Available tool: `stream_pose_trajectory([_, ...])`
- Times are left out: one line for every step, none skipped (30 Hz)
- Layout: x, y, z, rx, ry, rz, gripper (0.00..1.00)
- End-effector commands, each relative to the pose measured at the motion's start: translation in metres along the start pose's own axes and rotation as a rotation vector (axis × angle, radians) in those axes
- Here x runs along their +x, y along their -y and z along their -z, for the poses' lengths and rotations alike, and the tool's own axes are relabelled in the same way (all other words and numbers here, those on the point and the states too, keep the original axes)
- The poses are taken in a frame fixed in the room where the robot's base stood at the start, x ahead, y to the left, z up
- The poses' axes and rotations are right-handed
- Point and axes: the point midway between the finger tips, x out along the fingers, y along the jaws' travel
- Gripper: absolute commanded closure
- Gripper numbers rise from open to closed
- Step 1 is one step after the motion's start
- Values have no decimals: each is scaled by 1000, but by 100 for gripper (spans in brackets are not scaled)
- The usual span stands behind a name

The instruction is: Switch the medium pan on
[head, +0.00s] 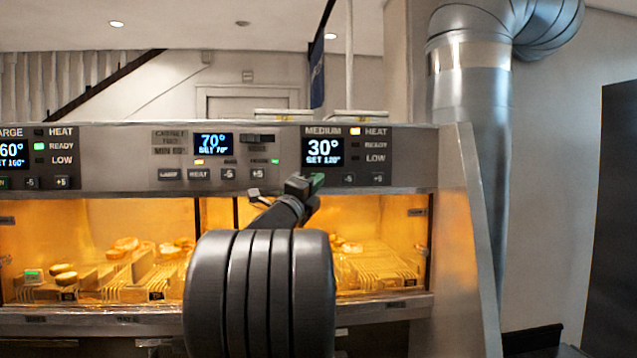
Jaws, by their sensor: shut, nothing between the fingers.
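The medium pan's control panel (346,155) is on the right of the control strip, labelled MEDIUM. Its display (323,152) reads 30° with a smaller set value below. The orange HEAT light (355,131) is lit; READY and LOW are dark. A green-lit patch (318,179) shows at the panel's lower left, beside my fingertips, and looks like its switch. My gripper (308,184) is shut and empty, up against or just in front of that spot. It partly hides the switch, and I cannot tell whether they touch.
The -5 and +5 buttons (363,179) lie just right of my gripper. The cabinet panel (213,160) reads 70°, and the large pan's panel (40,158) is at far left. Below is a lit glass-fronted cabinet (100,230) with food. A steel side panel (470,220) bounds the right.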

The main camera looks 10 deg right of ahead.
Motion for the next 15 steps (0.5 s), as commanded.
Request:
stream_pose_trajectory([-5, 2, 4, 0, -1, 1, 100])
stream_pose_trajectory([-7, 4, 5, 1, -1, 2, 100])
stream_pose_trajectory([-10, 6, 7, 1, -1, 2, 100])
stream_pose_trajectory([-12, 7, 9, 1, -1, 2, 100])
stream_pose_trajectory([-14, 8, 11, 1, -1, 1, 100])
stream_pose_trajectory([-17, 11, 13, 1, -1, 2, 100])
stream_pose_trajectory([-19, 12, 14, 1, -1, 2, 100])
stream_pose_trajectory([-21, 14, 16, 1, -1, 2, 100])
stream_pose_trajectory([-24, 16, 18, 1, 0, 1, 100])
stream_pose_trajectory([-26, 18, 19, 1, 0, 1, 100])
stream_pose_trajectory([-28, 19, 20, 1, 0, 1, 100])
stream_pose_trajectory([-30, 21, 22, 1, 0, 1, 100])
stream_pose_trajectory([-32, 22, 23, 1, 0, 1, 100])
stream_pose_trajectory([-34, 23, 24, 1, 0, 1, 100])
stream_pose_trajectory([-35, 25, 26, 1, 0, 0, 100])
